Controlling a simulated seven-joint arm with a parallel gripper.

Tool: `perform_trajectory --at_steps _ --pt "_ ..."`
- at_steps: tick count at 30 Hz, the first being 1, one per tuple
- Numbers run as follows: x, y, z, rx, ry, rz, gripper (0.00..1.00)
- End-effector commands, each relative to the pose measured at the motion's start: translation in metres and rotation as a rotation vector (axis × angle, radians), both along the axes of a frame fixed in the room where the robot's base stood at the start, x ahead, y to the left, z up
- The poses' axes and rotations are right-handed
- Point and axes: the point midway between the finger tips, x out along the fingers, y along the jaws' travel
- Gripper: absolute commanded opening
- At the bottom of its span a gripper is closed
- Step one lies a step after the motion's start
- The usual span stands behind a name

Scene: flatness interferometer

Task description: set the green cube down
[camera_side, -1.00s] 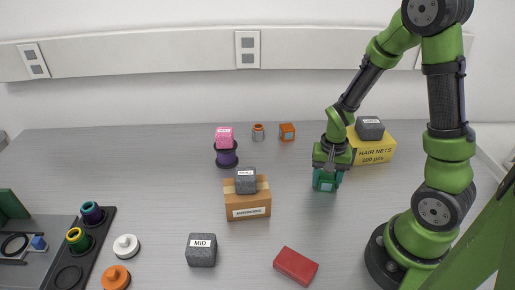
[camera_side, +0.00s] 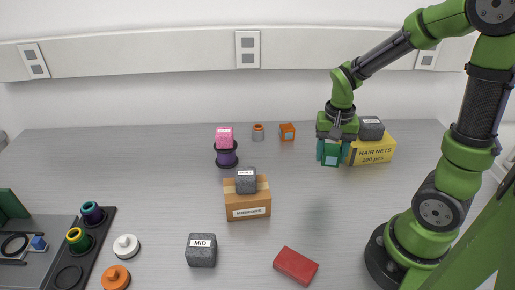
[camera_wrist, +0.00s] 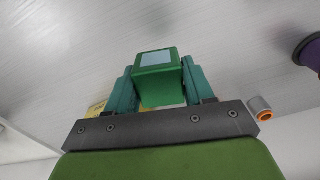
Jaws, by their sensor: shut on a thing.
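The green cube (camera_side: 330,155) is held between the teal fingers of my gripper (camera_side: 331,152), which is shut on it. In the side view it hangs in the air over the right half of the table, with a faint shadow on the tabletop below. In the wrist view the green cube (camera_wrist: 160,85) sits between the two fingers (camera_wrist: 158,78), with its pale label panel showing. The fingers partly hide its sides.
A yellow hair nets box (camera_side: 374,150) with a dark grey block (camera_side: 370,129) on top stands close to the right of my gripper. A brown box (camera_side: 248,205) bearing another grey block and a red block (camera_side: 296,266) are nearer. The table between them is clear.

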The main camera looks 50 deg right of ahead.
Motion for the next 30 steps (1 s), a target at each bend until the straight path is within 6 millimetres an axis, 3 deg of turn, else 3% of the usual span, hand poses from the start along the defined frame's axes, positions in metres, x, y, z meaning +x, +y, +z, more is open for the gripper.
perform_trajectory --at_steps 5,11,15,21,27,30 --pt "0.036 0.011 0.017 -0.013 0.002 0.019 0.16" --pt "0.117 0.059 0.028 -0.031 0.005 0.053 0.16" --pt "0.168 0.116 0.031 -0.038 0.002 0.085 0.16" --pt "0.215 0.215 0.027 -0.032 -0.001 0.130 0.16" --pt "0.228 0.306 0.018 -0.016 -0.001 0.169 0.16" --pt "0.227 0.337 0.014 -0.010 0.000 0.181 0.16"
